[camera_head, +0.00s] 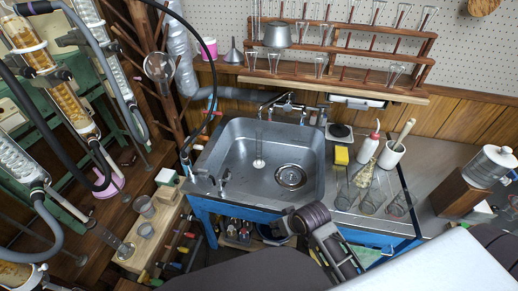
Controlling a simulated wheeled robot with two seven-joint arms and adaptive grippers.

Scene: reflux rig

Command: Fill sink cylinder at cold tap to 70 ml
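A clear, slim cylinder (259,148) stands upright in the steel sink (232,150), left of the round drain. A metal tap (284,104) is mounted at the sink's back edge, its spout reaching left above the cylinder. I cannot make out a water stream, the level or the scale marks. My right gripper (338,257) is low in front of the sink, apart from the cylinder. No object shows in it, and its finger opening is unclear. My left gripper is not in view.
Small fittings (223,179) rise from the sink's left rim. A glassware rack (340,50) hangs behind. Glass columns and hoses crowd the left.

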